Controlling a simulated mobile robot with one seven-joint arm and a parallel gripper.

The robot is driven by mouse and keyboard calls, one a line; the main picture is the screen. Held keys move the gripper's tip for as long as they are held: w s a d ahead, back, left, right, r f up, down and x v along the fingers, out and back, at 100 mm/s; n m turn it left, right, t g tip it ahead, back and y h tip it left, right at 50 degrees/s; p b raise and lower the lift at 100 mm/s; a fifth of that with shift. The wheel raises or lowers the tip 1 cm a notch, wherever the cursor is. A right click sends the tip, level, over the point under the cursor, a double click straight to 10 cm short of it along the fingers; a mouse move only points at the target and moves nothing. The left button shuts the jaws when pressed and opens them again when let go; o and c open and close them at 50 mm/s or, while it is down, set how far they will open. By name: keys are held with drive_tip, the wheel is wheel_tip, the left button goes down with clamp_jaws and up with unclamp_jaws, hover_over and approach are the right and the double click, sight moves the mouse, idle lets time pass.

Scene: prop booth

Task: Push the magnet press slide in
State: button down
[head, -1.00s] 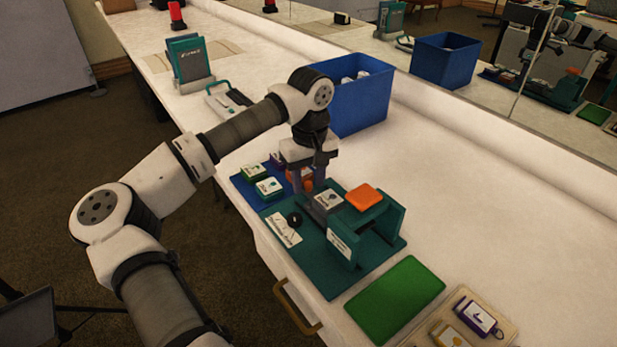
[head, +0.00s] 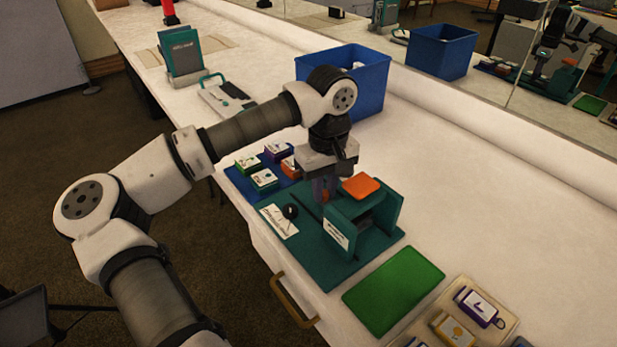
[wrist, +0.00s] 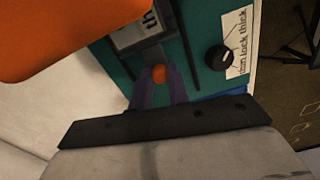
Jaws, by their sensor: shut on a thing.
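The magnet press has a teal base (head: 310,250), a teal housing (head: 375,222) and an orange top pad (head: 361,186). My gripper (head: 325,192) is low over the base, close against the left side of the housing. In the wrist view my gripper (wrist: 160,88) is shut on the slide's small orange knob (wrist: 160,73). The grey slide (wrist: 149,56) runs from the knob toward the housing. A pale printed piece (wrist: 135,35) on it is partly hidden under the orange pad. The slide is mostly hidden in the head view.
A black dial (head: 290,211) sits on the base beside a white label (head: 279,222). A blue tray (head: 240,184) with small boxed pieces is to the left. A green mat (head: 394,290) and a beige tray (head: 468,288) lie at front right. A blue bin (head: 358,85) stands behind.

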drive_tip(key=shift+s+d, duration=0.75)
drive_tip(key=shift+s, duration=0.3)
drive_tip(key=c, duration=1.3)
unclamp_jaws()
drive_tip(key=shift+d, duration=0.1)
drive_tip(key=shift+r, duration=0.25)
wheel_tip(320, 180, up, 13)
drive_tip(key=shift+r, duration=0.2)
drive_tip(key=shift+d, duration=0.1)
